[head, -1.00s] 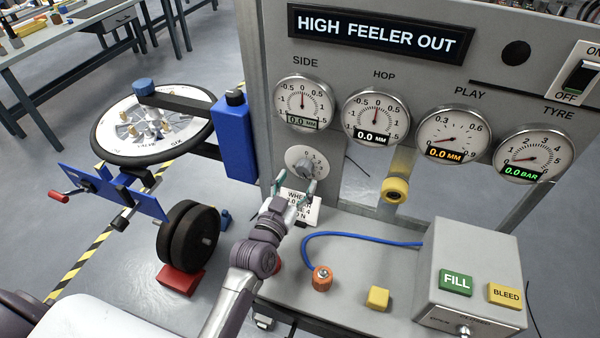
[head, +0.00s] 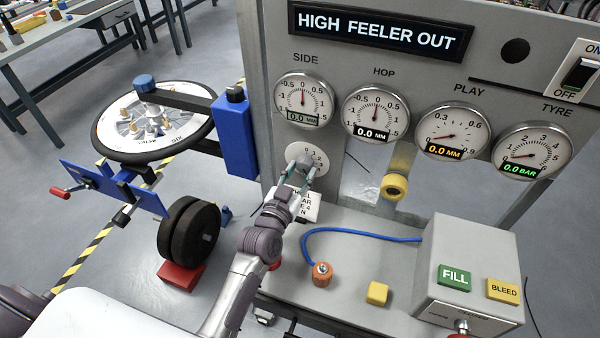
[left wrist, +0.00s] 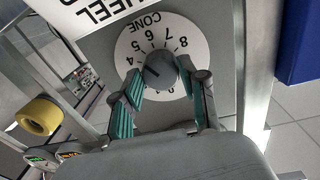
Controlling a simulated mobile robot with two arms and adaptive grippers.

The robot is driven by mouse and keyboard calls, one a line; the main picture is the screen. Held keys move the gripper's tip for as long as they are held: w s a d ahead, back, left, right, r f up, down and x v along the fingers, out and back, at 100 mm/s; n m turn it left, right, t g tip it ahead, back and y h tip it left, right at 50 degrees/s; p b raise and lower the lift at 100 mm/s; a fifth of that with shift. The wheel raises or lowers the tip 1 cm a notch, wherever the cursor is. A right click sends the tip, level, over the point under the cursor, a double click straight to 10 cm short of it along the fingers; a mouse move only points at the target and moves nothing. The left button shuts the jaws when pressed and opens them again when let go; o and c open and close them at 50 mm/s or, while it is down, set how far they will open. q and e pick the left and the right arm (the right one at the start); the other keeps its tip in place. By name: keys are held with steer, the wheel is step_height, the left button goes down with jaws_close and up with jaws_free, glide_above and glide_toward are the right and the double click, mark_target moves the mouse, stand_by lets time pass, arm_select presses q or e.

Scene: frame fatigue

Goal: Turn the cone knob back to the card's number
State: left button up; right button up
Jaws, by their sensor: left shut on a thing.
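The cone knob (left wrist: 160,68) is a grey knob on a white numbered dial (left wrist: 183,28) marked CONE; the dial (head: 318,154) also shows on the panel in the head view, below the SIDE gauge. My left gripper (head: 301,168) is shut on the knob, its teal-padded fingers on either side of it in the left wrist view (left wrist: 162,86). The knob's dark line points toward the dial's 4 side; the exact mark is unclear. The card (head: 306,208) hangs below the dial, partly hidden by my arm, with a 4 legible. My right gripper is out of view.
The display (head: 376,33) reads HIGH FEELER OUT. A yellow roller (head: 394,187) sits right of the knob. A blue hose ends at an orange fitting (head: 322,275), near a yellow block (head: 377,293). The FILL and BLEED box (head: 470,270) stands at right. The wheel (head: 155,125) is at left.

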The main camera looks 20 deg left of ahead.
arm_select(q)
steer(key=n, duration=0.3)
steer(key=shift+n, duration=0.4)
steer(key=shift+n+p, duration=0.35)
steer(key=shift+n, duration=0.55)
